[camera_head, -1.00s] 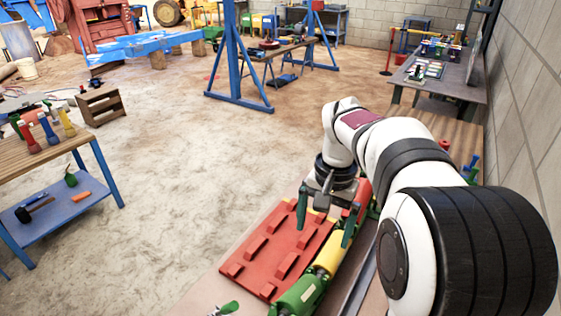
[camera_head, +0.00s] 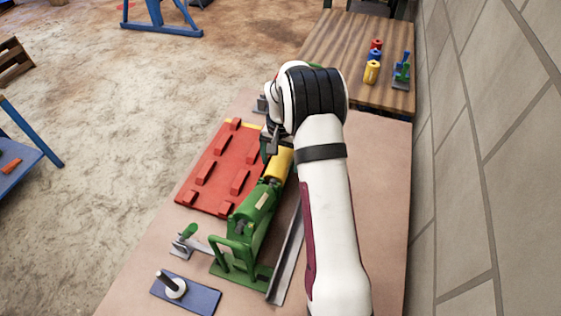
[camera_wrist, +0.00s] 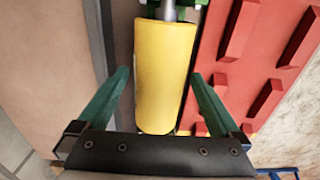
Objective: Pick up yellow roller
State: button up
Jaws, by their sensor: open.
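A yellow roller (camera_head: 279,160) lies at the end of a green mechanism (camera_head: 250,220) on the bench, partly hidden by my arm in the head view. In the wrist view the yellow roller (camera_wrist: 163,75) runs lengthwise between my fingers. My gripper (camera_wrist: 159,76) is open, with one green finger on each side of the roller and a gap on both sides. I cannot tell how far the fingertips are above or below it. In the head view my gripper (camera_head: 268,148) shows only in part below the wrist.
A red ribbed plate (camera_head: 222,165) lies left of the roller, close to one finger in the wrist view. A grey metal rail (camera_head: 287,255) runs along the right side. A blue plate with a peg (camera_head: 186,294) is in front. Small coloured rollers (camera_head: 372,70) stand on a wooden table.

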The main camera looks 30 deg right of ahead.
jog(key=shift+f, duration=0.25)
grip_shut()
dwell(0.3)
